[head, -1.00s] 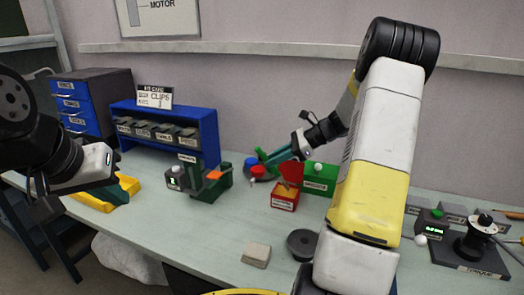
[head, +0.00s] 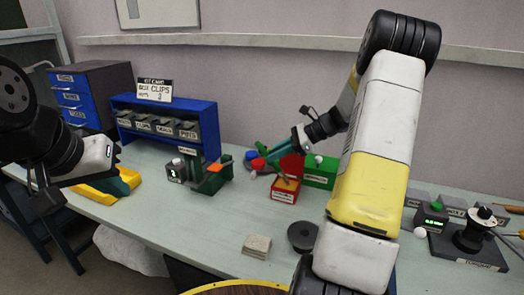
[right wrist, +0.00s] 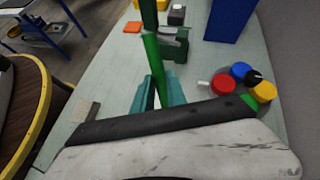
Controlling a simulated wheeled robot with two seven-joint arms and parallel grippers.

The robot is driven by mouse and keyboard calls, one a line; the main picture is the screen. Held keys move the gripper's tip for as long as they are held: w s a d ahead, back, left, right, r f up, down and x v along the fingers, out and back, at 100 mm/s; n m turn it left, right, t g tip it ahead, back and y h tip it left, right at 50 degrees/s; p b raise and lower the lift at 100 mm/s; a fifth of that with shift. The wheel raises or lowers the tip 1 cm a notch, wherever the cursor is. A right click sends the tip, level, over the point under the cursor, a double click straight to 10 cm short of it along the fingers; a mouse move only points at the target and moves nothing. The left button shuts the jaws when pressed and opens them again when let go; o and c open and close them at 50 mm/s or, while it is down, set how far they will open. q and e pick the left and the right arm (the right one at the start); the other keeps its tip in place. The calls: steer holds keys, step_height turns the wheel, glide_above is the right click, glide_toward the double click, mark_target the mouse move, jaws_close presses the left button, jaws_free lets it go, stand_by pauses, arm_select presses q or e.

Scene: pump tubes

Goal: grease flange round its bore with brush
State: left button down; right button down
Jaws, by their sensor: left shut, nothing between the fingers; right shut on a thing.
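My right gripper (head: 280,152) reaches in above the middle of the bench. In the right wrist view its teal fingers (right wrist: 159,95) are shut on a green stick-like handle (right wrist: 152,58), which I take to be the brush; its bristles are not clear. A small red box (head: 284,196) stands just below this gripper, with a red round piece (head: 292,164) behind it. A dark round disc (head: 302,235), perhaps the flange, lies flat near the front; its bore is hard to make out. My left gripper (head: 122,182) is shut and empty over a yellow tray.
A green box (head: 320,173) stands behind the red one. A grey block (head: 257,246) lies left of the disc. A green fixture (head: 211,178) and blue clip rack (head: 166,126) stand left. A black post stand (head: 470,245) is at right. The front middle bench is partly clear.

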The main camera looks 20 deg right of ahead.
steer(key=shift+f, duration=0.5)
stand_by(1.1)
steer(key=shift+r, duration=3.55)
steer(key=shift+s, duration=0.1)
